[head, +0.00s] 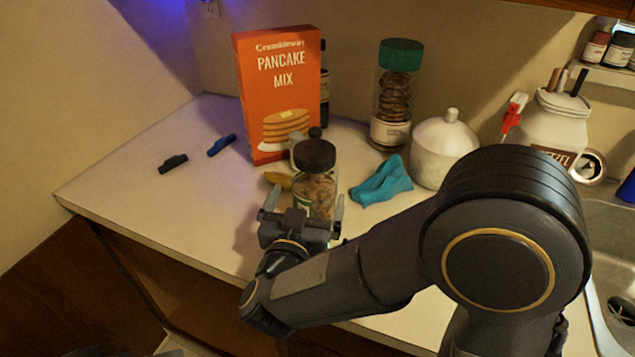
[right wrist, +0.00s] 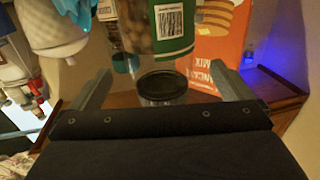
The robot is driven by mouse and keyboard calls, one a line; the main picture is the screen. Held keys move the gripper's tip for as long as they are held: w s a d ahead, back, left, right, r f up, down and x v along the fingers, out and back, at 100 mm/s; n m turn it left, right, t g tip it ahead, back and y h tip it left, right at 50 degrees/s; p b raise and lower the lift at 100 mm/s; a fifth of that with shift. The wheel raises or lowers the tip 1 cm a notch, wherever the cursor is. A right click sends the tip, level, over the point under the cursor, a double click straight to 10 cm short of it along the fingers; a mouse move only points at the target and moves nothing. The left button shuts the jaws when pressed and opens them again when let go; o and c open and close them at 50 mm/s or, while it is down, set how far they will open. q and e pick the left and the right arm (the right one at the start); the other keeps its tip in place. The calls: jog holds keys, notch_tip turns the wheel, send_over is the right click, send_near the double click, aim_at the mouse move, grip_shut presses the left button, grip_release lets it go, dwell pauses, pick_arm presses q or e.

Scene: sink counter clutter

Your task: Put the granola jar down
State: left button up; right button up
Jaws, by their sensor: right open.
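The granola jar (head: 314,191), clear with a dark lid and brown contents, stands upright near the middle of the counter in the head view. It also shows upside down in the right wrist view, with its green label (right wrist: 174,40) and black lid (right wrist: 162,86). My right gripper (head: 304,208) is open, with its fingers on either side of the jar; in the right wrist view there are gaps beside the lid. The gripper hides the jar's base, so its contact with the counter cannot be seen. My left gripper is not in view.
A pancake mix box (head: 278,100) stands close behind the jar. A teal cloth (head: 383,182), a white lidded pot (head: 443,150) and a green-lidded cookie jar (head: 393,95) are to the right. Two markers (head: 173,163) (head: 221,145) lie left. The counter's front left (head: 180,215) is clear.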

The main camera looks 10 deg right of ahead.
jog(key=x, duration=0.7)
jog(key=shift+d+p, duration=0.1)
jog(key=shift+p, duration=0.25)
jog(key=c, duration=1.1)
jog(key=shift+c, duration=1.3)
jog(key=shift+r, duration=0.15)
